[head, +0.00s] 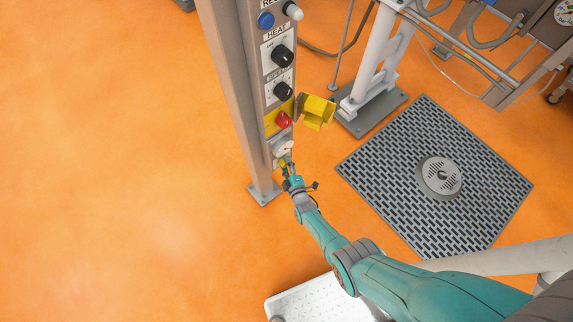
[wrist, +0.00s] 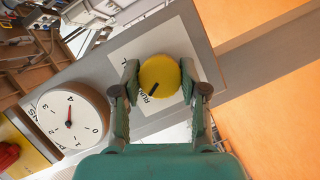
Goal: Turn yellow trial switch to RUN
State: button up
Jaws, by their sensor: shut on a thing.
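The yellow trial switch (wrist: 160,76) is a round knob on a white label plate on the grey panel. In the wrist view its black mark points to the lower left, towards partly hidden lettering that seems to read RUN. My gripper (wrist: 160,82) has one finger on each side of the knob and is shut on it. In the head view my gripper (head: 287,165) is at the low end of the panel column (head: 237,90), and the knob is mostly hidden there.
Beside the switch is a round white dial (wrist: 70,118) with numbers. Above it on the column are a red button (head: 284,119) with a yellow cover (head: 317,110) swung out, and black HEAT (head: 282,55) and lower (head: 283,91) knobs. Orange floor is clear at left; a grating (head: 400,160) lies right.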

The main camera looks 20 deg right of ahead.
jog(key=o, duration=1.1)
jog(key=shift+o, duration=0.2)
jog(key=s+r, duration=0.2)
jog(key=s, duration=0.9)
jog(key=shift+s+a, duration=0.3)
jog(key=shift+s, duration=0.1)
jog(key=s+r+m, duration=0.3)
jog(key=s+r, duration=0.4)
jog(key=s, duration=0.3)
jog(key=s+r+m, duration=0.3)
jog(key=s+r, duration=0.4)
jog(key=s, duration=0.3)
jog(key=s+r+m, duration=0.3)
jog(key=s+r, duration=0.2)
jog(key=r, duration=0.8)
jog(key=s+r+m+g, duration=0.1)
jog(key=s+r+m, duration=0.2)
jog(key=r, duration=1)
jog(key=s, duration=0.2)
jog(key=shift+s+d+r+m+y, duration=0.25)
jog(key=shift+s+d+m+y, duration=0.1)
jog(key=shift+s+m+y, duration=0.05)
